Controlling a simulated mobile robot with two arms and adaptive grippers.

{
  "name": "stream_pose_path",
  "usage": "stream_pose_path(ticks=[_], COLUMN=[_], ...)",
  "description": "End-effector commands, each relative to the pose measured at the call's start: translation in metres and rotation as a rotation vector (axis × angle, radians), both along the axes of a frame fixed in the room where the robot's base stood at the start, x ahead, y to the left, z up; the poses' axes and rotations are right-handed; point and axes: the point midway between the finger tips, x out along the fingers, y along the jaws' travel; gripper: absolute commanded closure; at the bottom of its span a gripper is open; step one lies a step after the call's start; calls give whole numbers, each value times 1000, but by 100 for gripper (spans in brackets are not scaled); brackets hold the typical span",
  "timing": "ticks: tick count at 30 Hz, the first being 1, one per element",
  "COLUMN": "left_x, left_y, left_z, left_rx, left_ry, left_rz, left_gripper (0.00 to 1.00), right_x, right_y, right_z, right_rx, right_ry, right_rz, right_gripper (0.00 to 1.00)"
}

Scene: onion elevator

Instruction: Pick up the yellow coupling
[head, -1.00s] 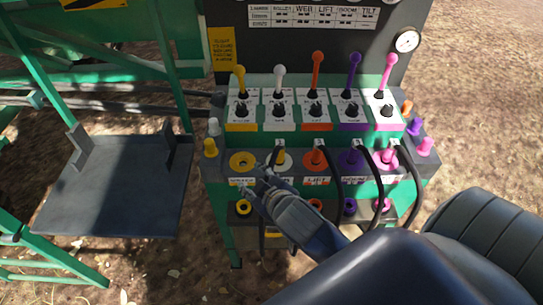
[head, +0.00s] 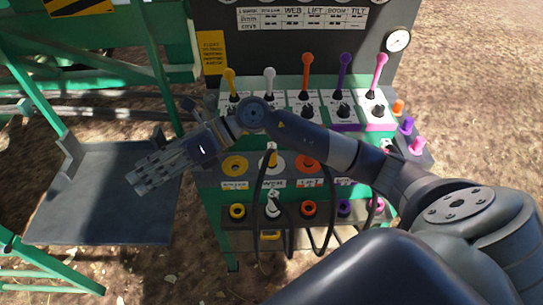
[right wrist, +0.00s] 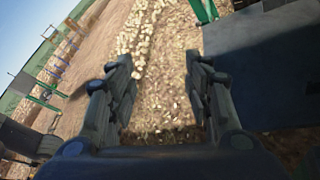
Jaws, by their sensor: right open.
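A yellow coupling piece (head: 272,155) stands at the white port in the upper port row, with a black hose beside it. Another yellow piece (head: 270,235) shows low under the panel; I cannot tell which one is the loose coupling. The upper yellow port (head: 235,166) and lower yellow port (head: 237,211) look empty. My right gripper (head: 138,182) is left of the panel, over the dark platform's right part. In the right wrist view its jaws (right wrist: 158,70) are open, with only ground between them. My left gripper is not in view.
The control panel carries coloured levers (head: 307,73) and black hoses (head: 321,232). A dark platform (head: 100,215) on a green frame (head: 45,252) stands at left. Open ground lies at far right.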

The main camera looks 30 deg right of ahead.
Motion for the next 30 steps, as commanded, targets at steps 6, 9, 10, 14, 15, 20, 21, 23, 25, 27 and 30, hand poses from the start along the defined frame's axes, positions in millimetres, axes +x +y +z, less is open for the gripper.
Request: stream_pose_path(ticks=[6,9,10,14,15,20,21,23,25,27,30], left_x=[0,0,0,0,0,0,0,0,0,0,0], left_y=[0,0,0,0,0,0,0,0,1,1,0], left_z=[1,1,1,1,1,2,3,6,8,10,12], left_rx=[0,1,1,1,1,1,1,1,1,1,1], left_ry=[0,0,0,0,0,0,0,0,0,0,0], left_rz=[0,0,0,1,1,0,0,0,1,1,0], left_gripper=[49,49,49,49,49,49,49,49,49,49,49], right_x=[18,25,26,26,25,21,20,20,19,20,20], right_y=[-106,-172,-192,-260,-275,-305,-307,-308,-307,-307,-307], right_z=[-63,-72,-73,-66,-63,-58,-62,-70,-82,-93,-105], right_rx=[-595,-847,-914,-1136,-1182,-1276,-1282,-1284,-1283,-1282,-1280], right_ry=[-71,-45,-32,39,57,107,112,115,115,115,112], right_rz=[136,165,169,174,172,170,172,173,174,173,172], right_gripper=[53,53,53,53,53,53,53,53,53,53,53])
